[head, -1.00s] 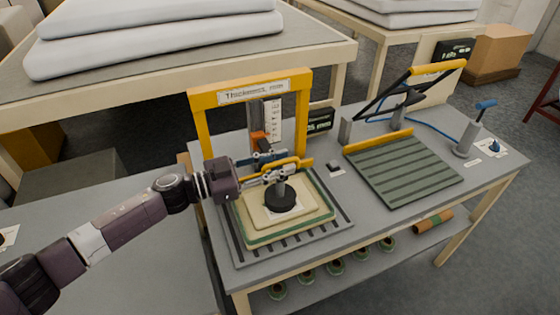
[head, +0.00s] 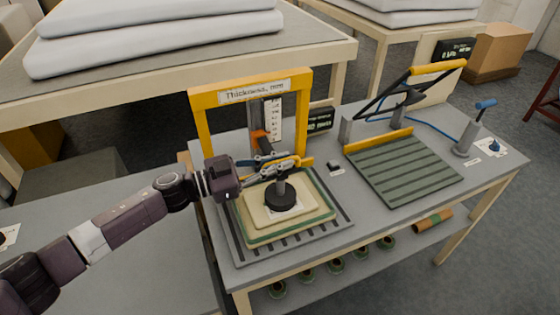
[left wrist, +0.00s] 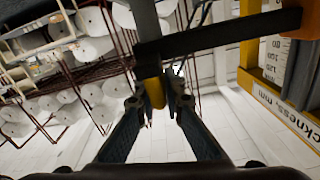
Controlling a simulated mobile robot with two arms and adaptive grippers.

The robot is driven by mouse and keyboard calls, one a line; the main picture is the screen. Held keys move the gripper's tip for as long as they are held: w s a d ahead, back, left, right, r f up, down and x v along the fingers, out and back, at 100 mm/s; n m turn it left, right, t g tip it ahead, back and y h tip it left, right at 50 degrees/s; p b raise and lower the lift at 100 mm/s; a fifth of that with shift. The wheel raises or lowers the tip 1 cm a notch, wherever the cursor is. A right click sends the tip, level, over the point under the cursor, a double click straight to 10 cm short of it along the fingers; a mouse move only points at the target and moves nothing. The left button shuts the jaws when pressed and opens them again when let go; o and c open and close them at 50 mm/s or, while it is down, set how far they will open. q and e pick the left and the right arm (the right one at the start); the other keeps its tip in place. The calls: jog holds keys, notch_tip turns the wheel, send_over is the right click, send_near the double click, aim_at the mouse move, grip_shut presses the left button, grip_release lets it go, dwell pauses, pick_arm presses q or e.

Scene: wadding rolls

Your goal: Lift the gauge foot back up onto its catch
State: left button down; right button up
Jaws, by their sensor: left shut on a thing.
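The thickness gauge is a yellow frame (head: 201,130) with a "Thickness, mm" sign, a scale (head: 273,120) and an orange pointer (head: 259,137). Its round black foot (head: 280,198) is over a beige pad (head: 250,212) with a green edge. I cannot tell whether foot and pad touch. My left gripper (head: 283,168) reaches in from the left at the yellow handle (head: 303,162) above the foot and is shut on it. In the left wrist view, a yellow end of the handle (left wrist: 155,92) shows between the fingertips. The catch is not clearly seen. My right gripper is out of view.
A ribbed green board (head: 405,170) with a yellow-handled lever (head: 438,67) stands to the right. A grey post with a blue lever (head: 468,138) is at the far right. White rolls (left wrist: 95,48) show in the left wrist view. The left table is mostly bare.

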pick_arm(q)
notch_tip(320, 180, up, 10)
jog(key=p, duration=0.8)
jog(key=shift+w, duration=0.1)
jog(key=c, duration=2.2)
grip_release()
jog(key=shift+o, duration=0.9)
jog(key=shift+f, duration=0.1)
jog(key=shift+a, duration=0.1)
jog(key=v, duration=1.2)
